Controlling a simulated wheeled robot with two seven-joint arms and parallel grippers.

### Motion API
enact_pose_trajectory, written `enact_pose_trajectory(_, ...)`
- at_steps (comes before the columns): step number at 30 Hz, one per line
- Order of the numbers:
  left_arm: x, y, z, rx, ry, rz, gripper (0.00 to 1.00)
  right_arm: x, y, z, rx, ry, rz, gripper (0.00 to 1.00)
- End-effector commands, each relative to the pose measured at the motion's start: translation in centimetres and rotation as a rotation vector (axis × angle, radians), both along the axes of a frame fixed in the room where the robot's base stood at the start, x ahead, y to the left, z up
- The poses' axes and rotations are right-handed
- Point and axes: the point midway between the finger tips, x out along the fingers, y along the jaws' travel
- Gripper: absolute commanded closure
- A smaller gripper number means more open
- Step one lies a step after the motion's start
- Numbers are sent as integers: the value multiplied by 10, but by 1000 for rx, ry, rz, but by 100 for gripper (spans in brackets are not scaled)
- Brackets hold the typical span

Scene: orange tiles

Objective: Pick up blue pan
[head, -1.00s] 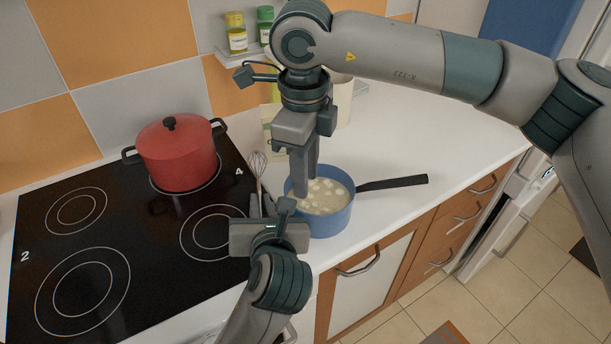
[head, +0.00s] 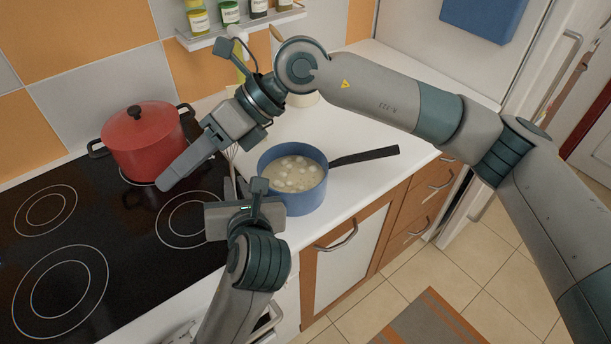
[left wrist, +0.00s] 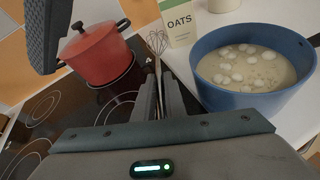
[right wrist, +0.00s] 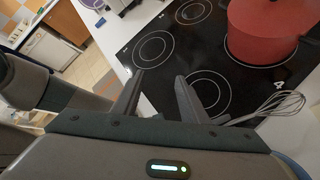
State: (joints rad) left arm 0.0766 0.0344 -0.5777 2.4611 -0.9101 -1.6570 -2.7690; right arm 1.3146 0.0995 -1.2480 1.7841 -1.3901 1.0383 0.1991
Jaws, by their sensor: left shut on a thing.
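The blue pan (head: 305,197) with a dark handle (head: 365,156) stands on the white counter beside the hob, holding pale liquid with white lumps. In the left wrist view the pan (left wrist: 250,98) is just right of my left gripper (left wrist: 158,84). My left gripper (head: 240,190) is at the pan's left side in the head view, its fingers closed around the whisk's (left wrist: 157,42) handle; the pan's wall is not between them. My right gripper (head: 168,184) is over the hob, left of the pan. Its fingers (right wrist: 156,84) are apart and empty in the right wrist view.
A red lidded pot (head: 150,143) stands on the black hob (head: 130,225). An oats box (left wrist: 182,22) stands behind the pan. A spice shelf (head: 240,28) is on the tiled wall. The counter beyond the pan's handle is clear.

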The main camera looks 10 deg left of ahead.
Motion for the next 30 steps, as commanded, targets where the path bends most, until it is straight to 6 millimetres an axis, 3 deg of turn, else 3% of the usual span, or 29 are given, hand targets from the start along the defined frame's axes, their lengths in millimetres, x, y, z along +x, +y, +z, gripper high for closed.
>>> enact_pose_trajectory(6, 0, 0, 0, 0, -1, 0, 100, -13, 32, 36, 345, 116, -43, 60)
enact_pose_trajectory(14, 0, 0, 0, 0, -1, 0, 100, 2, 39, 86, 729, 229, -190, 60)
enact_pose_trajectory(22, 0, 0, 0, 0, 0, 0, 100, 37, 16, 121, 1082, 278, -429, 60)
enact_pose_trajectory(30, 0, 0, 0, 0, -1, 0, 100, 84, -34, 125, 1344, 278, -776, 60)
